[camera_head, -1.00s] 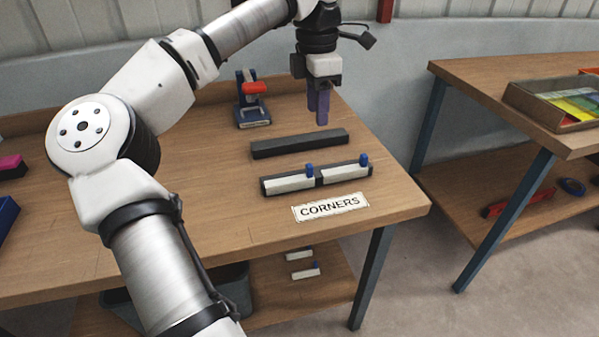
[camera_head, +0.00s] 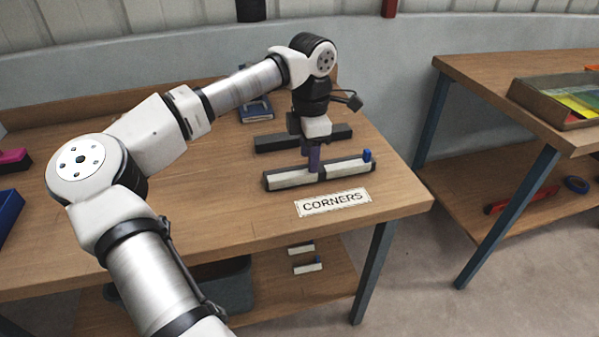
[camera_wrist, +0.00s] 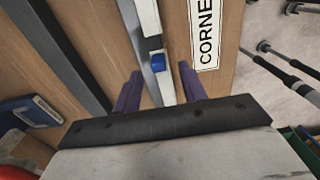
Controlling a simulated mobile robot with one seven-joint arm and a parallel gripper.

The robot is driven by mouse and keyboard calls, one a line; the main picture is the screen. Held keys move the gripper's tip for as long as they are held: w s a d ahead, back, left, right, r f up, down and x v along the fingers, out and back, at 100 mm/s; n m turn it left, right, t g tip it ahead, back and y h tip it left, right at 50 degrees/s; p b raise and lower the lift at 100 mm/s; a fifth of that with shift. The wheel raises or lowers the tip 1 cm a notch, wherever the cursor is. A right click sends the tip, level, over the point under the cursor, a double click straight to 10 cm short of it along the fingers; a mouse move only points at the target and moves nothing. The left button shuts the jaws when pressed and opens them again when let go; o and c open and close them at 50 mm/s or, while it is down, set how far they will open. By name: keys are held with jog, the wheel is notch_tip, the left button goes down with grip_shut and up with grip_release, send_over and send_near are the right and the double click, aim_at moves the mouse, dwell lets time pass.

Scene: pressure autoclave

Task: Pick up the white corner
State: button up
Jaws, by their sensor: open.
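Two white corners lie end to end in a dark rail on the wooden table. Each was seen with a blue knob at its right end. The left white corner (camera_head: 289,180) has its right end hidden behind my gripper (camera_head: 314,165) in the head view. The right white corner (camera_head: 346,170) keeps its blue knob in sight. In the wrist view my gripper (camera_wrist: 160,71) is open, its purple fingers on either side of the left corner's line, with a blue knob (camera_wrist: 158,62) between the fingertips. Whether the fingers touch it cannot be told.
A CORNERS label (camera_head: 333,203) lies in front of the rail. A dark bar (camera_head: 275,143) lies behind it. A blue-based device (camera_head: 256,110) stands at the back, partly hidden by my arm. A second table (camera_head: 480,85) with a tray is at the right.

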jog(key=shift+f, duration=0.85)
grip_shut()
jog(key=shift+r, duration=0.1)
